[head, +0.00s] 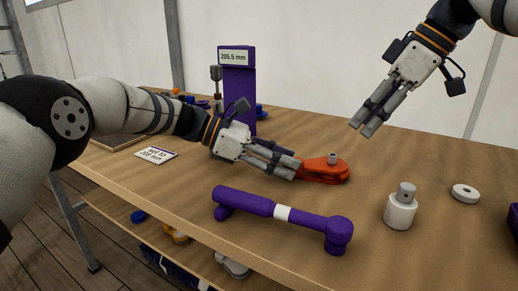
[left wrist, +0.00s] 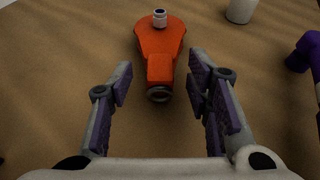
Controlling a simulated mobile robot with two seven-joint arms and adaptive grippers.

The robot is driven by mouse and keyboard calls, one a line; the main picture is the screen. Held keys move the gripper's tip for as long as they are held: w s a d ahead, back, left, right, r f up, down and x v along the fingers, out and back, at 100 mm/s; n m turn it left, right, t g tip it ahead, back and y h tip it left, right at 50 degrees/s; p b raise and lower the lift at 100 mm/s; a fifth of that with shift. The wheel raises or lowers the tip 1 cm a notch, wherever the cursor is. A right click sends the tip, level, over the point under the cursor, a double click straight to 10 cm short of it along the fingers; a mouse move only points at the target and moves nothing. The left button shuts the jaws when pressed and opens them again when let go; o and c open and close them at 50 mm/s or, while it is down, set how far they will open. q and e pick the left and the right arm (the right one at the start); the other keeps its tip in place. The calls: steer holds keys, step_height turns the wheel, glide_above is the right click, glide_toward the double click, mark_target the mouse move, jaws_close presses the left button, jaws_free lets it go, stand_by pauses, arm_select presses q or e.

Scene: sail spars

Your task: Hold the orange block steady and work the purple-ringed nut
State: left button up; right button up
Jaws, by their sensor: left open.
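The orange block (head: 325,170) lies on the wooden table, its rounded end away from my left gripper. A small pale fitting (head: 332,158) with a dark band stands on its rounded end; it also shows in the left wrist view (left wrist: 160,18). I cannot tell whether this is the purple-ringed nut; no purple ring is clear. My left gripper (head: 298,168) is open at the block's narrow end. In the left wrist view its fingers (left wrist: 160,80) are either side of that end, with gaps on both sides. My right gripper (head: 363,128) hangs above the table, empty; its finger gap is unclear.
A white cylinder with a grey top (head: 400,210) and a white ring (head: 465,193) stand to the right. A purple post labelled 205.5 mm (head: 237,90) stands behind; a card (head: 155,154) lies left.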

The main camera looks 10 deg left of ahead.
arm_select(q)
steer(key=shift+d+f, duration=0.2)
steer(key=shift+d, duration=0.2)
jaws_close()
stand_by(0.5)
stand_by(0.4)
steer(key=shift+f, duration=0.2)
stand_by(0.5)
